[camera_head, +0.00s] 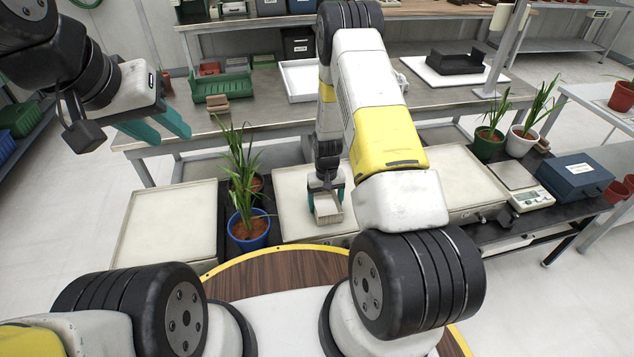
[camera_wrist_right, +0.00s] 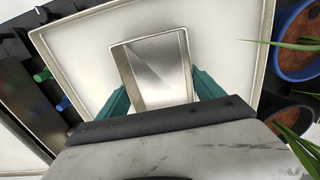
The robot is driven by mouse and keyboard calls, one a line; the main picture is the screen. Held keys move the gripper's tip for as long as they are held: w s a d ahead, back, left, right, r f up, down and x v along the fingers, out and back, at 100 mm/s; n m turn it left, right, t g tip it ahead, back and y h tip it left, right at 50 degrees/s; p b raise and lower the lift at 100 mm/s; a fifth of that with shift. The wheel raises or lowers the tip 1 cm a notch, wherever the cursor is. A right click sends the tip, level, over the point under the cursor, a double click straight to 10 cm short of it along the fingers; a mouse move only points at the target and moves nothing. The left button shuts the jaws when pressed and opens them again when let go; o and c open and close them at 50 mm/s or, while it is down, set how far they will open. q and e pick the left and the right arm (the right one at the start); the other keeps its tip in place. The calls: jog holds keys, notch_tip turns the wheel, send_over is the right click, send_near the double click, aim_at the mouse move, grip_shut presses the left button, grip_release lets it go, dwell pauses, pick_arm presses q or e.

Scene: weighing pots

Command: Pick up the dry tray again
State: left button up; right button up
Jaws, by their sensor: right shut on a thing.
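The dry tray, a small shallow rectangular metal tray (camera_head: 328,209), is at my right gripper (camera_head: 326,192) in the head view. In the right wrist view the tray (camera_wrist_right: 158,72) sits between the two teal fingers of my right gripper (camera_wrist_right: 160,95), which is shut on it. The tray looks empty, with a shiny bare floor. It is over a large pale square pan (camera_head: 292,183); I cannot tell whether it touches the pan. My left gripper (camera_head: 155,128) is open and empty at the upper left, well away from the tray.
Potted plants in a blue pot (camera_head: 249,236) and a brown pot stand just left of the pan. Another pale pan (camera_head: 165,225) lies further left. A small scale (camera_head: 530,196) and a blue box (camera_head: 577,177) are at the right. A grey workbench (camera_head: 245,115) stands behind.

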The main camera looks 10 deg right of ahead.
jog(key=c, duration=0.3)
jog(key=shift+r, duration=0.1)
